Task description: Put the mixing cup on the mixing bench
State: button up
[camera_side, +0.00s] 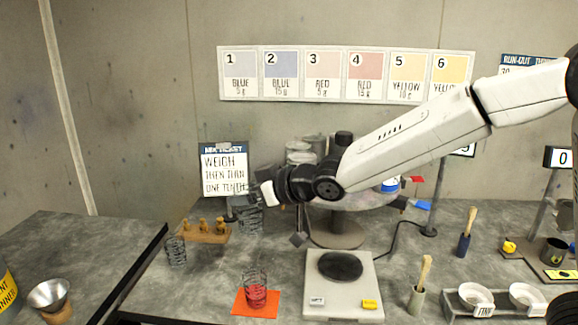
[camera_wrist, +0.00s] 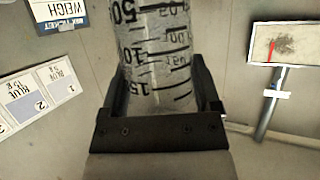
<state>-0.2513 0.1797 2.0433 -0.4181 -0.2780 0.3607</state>
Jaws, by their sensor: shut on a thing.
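My gripper (camera_side: 262,197) is shut on a clear graduated mixing cup (camera_side: 250,219), left of the scale and above the grey bench (camera_side: 215,280). In the wrist view the cup (camera_wrist: 160,50) sits between the two dark fingers (camera_wrist: 157,85), with black measuring marks on its wall and no coloured liquid visible. A second graduated cup (camera_side: 176,251) stands on the bench to the left. A third cup holding red liquid (camera_side: 256,294) stands on an orange mat (camera_side: 240,306). I cannot tell which surface is named the mixing bench.
A white scale (camera_side: 343,302) with a dark round pan stands right of the orange mat. A wooden block (camera_side: 205,236) with small brass pieces is behind the second cup. A round stand (camera_side: 338,226) with cans is behind. A separate grey table (camera_side: 75,255) is at left.

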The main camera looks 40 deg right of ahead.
notch_tip(320, 180, down, 12)
jog(key=s+a, duration=0.1)
jog(key=a, duration=0.1)
jog(key=shift+a+r, duration=0.15)
jog(key=shift+a, duration=0.2)
jog(key=s+d+f+x, duration=0.1)
jog(key=f+x, duration=0.2)
jog(key=x, duration=1.3)
jog(key=shift+d, duration=0.25)
jog(key=shift+w+f, duration=0.1)
jog(key=shift+f, duration=0.05)
